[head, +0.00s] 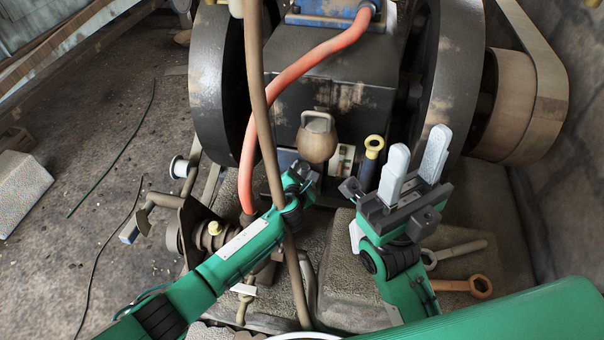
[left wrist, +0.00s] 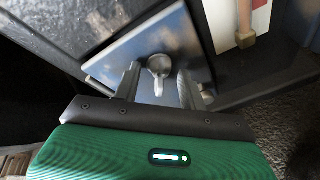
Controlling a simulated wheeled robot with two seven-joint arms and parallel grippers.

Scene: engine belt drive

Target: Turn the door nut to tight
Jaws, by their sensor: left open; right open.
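The door nut (left wrist: 159,66) is a small pale metal nut with a round head and a narrow tab pointing down. It stands out from a blue-grey square door plate (left wrist: 128,48) in the left wrist view. My left gripper (left wrist: 159,88) is open, with one finger on each side of the nut's tab; I cannot tell whether either finger touches it. In the head view my left gripper (head: 303,174) is low at the engine's front, and the nut is hidden there. My right gripper (head: 417,160) is open and empty, fingers pointing up, to the right.
A brown hose (head: 258,110) and a red hose (head: 290,76) run down near my left arm. A brass-coloured pot (head: 317,146) hangs just above my left gripper. Flywheels (head: 217,80) flank the engine. Wrenches (head: 462,250) lie at the lower right. A stone block (head: 20,188) stands far left.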

